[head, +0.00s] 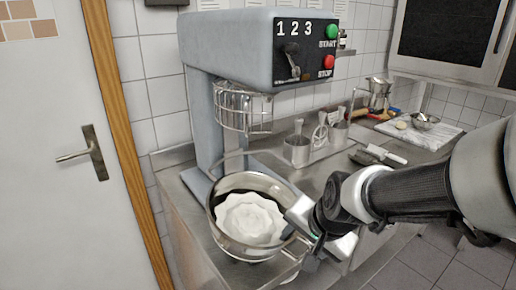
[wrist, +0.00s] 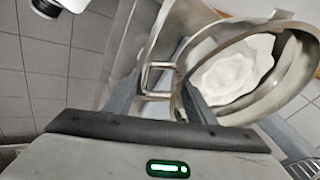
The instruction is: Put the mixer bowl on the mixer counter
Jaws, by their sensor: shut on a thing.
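The mixer bowl (head: 216,221) is a wide steel bowl with white, lumpy content. In the head view it is at the lower middle, in front of the mixer (head: 228,45) and below its wire guard (head: 243,108). My gripper (head: 297,221) is at the bowl's right side, shut on it. In the wrist view the bowl (wrist: 292,98) is at the upper right, tilted in the picture. Its square metal handle (wrist: 158,96) shows between my gripper's fingers (wrist: 160,85). The steel mixer counter (head: 185,205) lies beneath; I cannot tell whether the bowl touches it.
A holder with steel utensils (head: 298,150) stands right of the mixer. A scoop-like tool (head: 378,155) lies farther right. A board (head: 425,133) with a small bowl is at the back right. A door (head: 55,130) is at the left. The tiled floor (head: 430,262) is clear at lower right.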

